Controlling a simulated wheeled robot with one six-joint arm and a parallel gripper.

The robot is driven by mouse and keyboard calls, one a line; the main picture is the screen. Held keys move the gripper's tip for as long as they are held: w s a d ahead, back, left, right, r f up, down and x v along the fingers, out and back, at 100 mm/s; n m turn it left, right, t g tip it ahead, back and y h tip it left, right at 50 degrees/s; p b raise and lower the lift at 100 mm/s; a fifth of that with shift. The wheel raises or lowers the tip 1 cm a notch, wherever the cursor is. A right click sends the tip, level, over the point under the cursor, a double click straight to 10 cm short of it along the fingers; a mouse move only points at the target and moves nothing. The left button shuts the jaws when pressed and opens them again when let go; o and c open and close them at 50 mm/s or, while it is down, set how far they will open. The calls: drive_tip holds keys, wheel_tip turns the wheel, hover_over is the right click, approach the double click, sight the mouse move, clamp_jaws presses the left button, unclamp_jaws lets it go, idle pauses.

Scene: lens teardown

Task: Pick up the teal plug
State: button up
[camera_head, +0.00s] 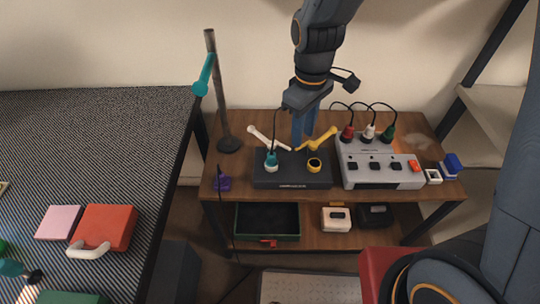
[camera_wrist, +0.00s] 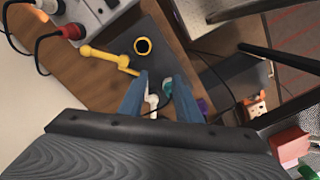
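The teal plug (camera_head: 271,161) stands on the left part of a dark box (camera_head: 291,183) on the wooden shelf, with a dark cable rising from it. In the wrist view the teal plug (camera_wrist: 168,86) shows partly, seen between my fingers and beyond them. My gripper (camera_head: 304,137) hangs above the back of the box, to the right of and behind the plug in the head view. Its two blue fingers are apart with nothing held between them; they also show in the wrist view (camera_wrist: 161,76).
A white lever (camera_head: 266,140) and a yellow lever (camera_head: 318,141) are near the plug, with a yellow-ringed socket (camera_head: 314,165) to its right. A grey power strip (camera_head: 382,173) with red, white and green plugs stands right. A dark pole (camera_head: 219,95) rises at the left.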

sight(271, 154)
drive_tip(key=a+n, duration=0.1)
drive_tip(key=a, duration=0.1)
drive_tip(key=a+f+n, duration=0.1)
drive_tip(key=a+n, duration=0.1)
drive_tip(key=a, duration=0.1)
drive_tip(key=a+f+n+p, duration=0.1)
drive_tip(key=a, duration=0.1)
drive_tip(key=shift+w+a+f, duration=0.1)
drive_tip(key=shift+w+a, duration=0.3)
drive_tip(key=shift+a+f+n, duration=0.3)
drive_tip(key=shift+w+d+f+p, duration=0.1)
drive_tip(key=shift+f+p, duration=0.3)
drive_tip(key=shift+f, duration=1.5)
drive_tip(key=shift+w+d+f+p, duration=0.1)
drive_tip(key=shift+f+p, duration=0.3)
drive_tip(key=shift+f, duration=1.45)
drive_tip(key=shift+a, duration=0.1)
clamp_jaws()
